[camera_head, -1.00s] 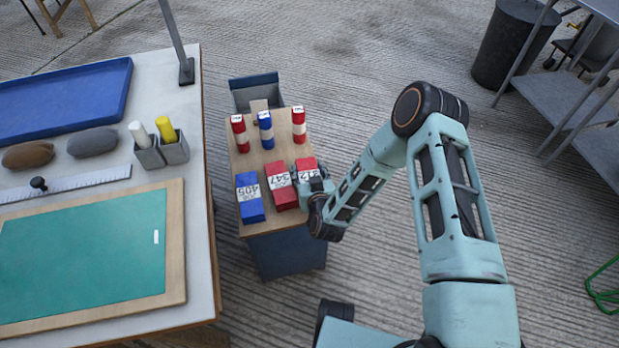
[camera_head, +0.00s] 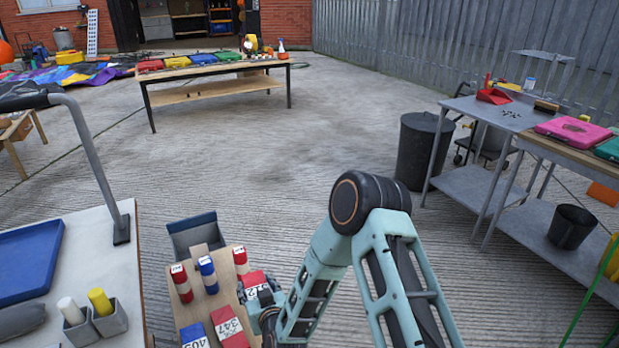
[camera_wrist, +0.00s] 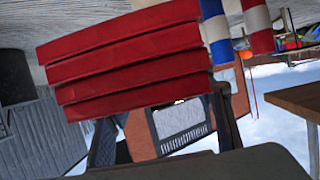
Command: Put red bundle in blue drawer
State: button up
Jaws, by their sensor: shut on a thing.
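My gripper (camera_head: 262,299) is shut on a red bundle (camera_head: 252,279) at the right side of the small wooden-topped cabinet. The bundle fills the upper part of the wrist view (camera_wrist: 125,60) as stacked red layers. It seems raised off the top, close in front of a red-and-white roll (camera_head: 241,261). A second red bundle (camera_head: 231,328) with a white numbered band and a blue bundle (camera_head: 195,336) lie on the cabinet top (camera_head: 215,303). The blue drawer (camera_head: 192,226) stands open at the cabinet's far side; its inside is only partly visible.
Another red-and-white roll (camera_head: 181,283) and a blue-and-white roll (camera_head: 207,274) stand between the bundles and the drawer. A table (camera_head: 105,232) with a blue tray (camera_head: 30,262) is at left. A dark bin (camera_head: 420,150) stands at right. The central floor is open.

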jog(key=w+d+r+m+h, duration=0.1)
jog(key=w+d+r, duration=0.5)
jog(key=d+r, duration=0.25)
jog(key=d+r+m+t+h, duration=0.1)
jog(key=d+r+m+h, duration=0.35)
jog(key=d+r, duration=1.75)
notch_tip(320, 180, up, 26)
jog(key=d+p, duration=0.1)
jog(key=p, duration=2.6)
jog(key=shift+d+f+h+p, duration=0.2)
jog(key=shift+d+h+p, duration=0.15)
jog(key=shift+p, duration=0.05)
jog(key=shift+s, duration=0.1)
jog(key=shift+d, duration=0.15)
